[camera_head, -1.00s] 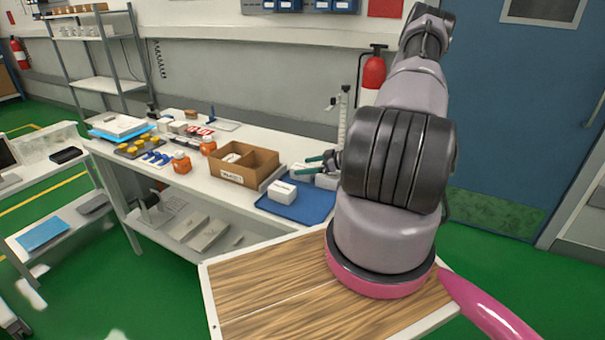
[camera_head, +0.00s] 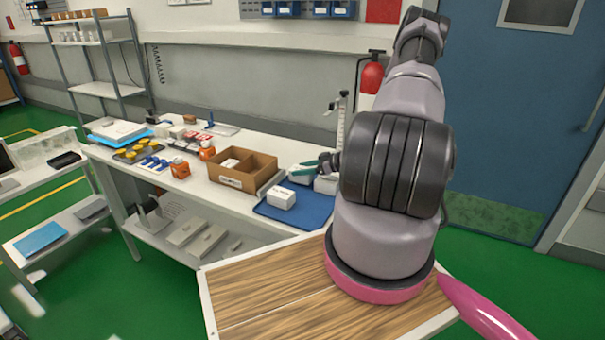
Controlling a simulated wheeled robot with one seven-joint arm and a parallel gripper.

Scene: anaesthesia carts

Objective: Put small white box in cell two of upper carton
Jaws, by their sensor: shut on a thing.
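The brown carton (camera_head: 232,181) stands on the white bench with its top open. A divider splits it into cells, and a small white item (camera_head: 229,163) lies in its left cell. My gripper (camera_head: 303,169), with teal fingers, is right of the carton. It is shut on a small white box (camera_head: 300,179) at the back of the blue tray; its fingers partly cover the box, and I cannot tell whether it touches the tray. Another white box (camera_head: 281,197) sits on the front of the tray. A further white box (camera_head: 326,184) is right of the gripper, partly hidden by my arm.
The blue tray (camera_head: 310,214) lies right of the carton. Orange containers (camera_head: 180,169) and several small items stand to the left on the bench (camera_head: 215,195). A pole stand (camera_head: 341,115) and a red fire extinguisher (camera_head: 371,77) are behind my arm.

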